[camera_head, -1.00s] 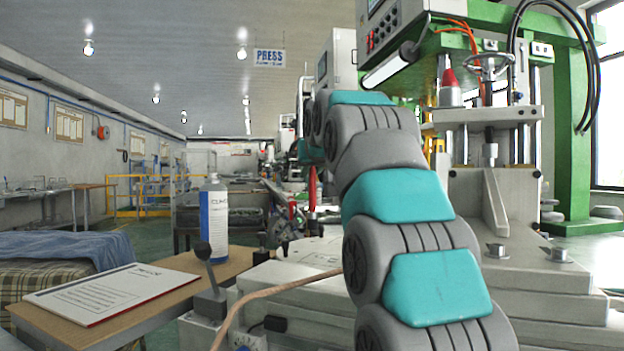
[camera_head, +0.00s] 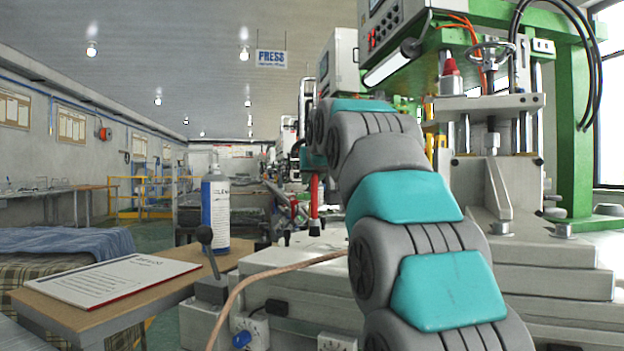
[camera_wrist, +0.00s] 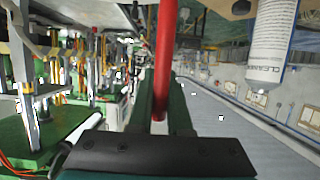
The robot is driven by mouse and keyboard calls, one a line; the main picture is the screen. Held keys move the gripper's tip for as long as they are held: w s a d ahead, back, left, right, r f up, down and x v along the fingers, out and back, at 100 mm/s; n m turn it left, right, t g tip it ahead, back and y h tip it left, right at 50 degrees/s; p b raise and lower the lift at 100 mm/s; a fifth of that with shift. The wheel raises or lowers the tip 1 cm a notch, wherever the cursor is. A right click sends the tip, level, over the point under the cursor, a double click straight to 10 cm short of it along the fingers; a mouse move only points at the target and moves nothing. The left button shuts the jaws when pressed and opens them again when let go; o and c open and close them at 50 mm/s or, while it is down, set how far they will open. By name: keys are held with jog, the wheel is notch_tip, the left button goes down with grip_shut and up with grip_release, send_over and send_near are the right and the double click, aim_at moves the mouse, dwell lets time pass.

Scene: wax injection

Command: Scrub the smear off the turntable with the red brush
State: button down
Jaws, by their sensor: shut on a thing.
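The red brush (camera_head: 314,193) hangs upright below the end of my arm, over the pale machine top. My gripper (camera_wrist: 155,110) is shut on its red handle, which also shows in the wrist view (camera_wrist: 163,60). In the head view, my teal and grey arm hides much of the area behind it. The brush's lower end is small and hard to make out. I cannot clearly identify the turntable, and no smear can be made out in either view.
A black-knobbed lever (camera_head: 206,240) and a copper-coloured hose (camera_head: 265,277) are in front. The green-framed press (camera_head: 570,150) rises at right.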

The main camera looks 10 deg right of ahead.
jog(key=shift+f+b, duration=0.75)
jog(key=shift+f, duration=0.25)
dwell(0.3)
jog(key=shift+p, duration=0.4)
dwell(1.1)
jog(key=shift+r, duration=0.1)
notch_tip(320, 180, up, 6)
jog(key=p, duration=0.5)
dwell(0.4)
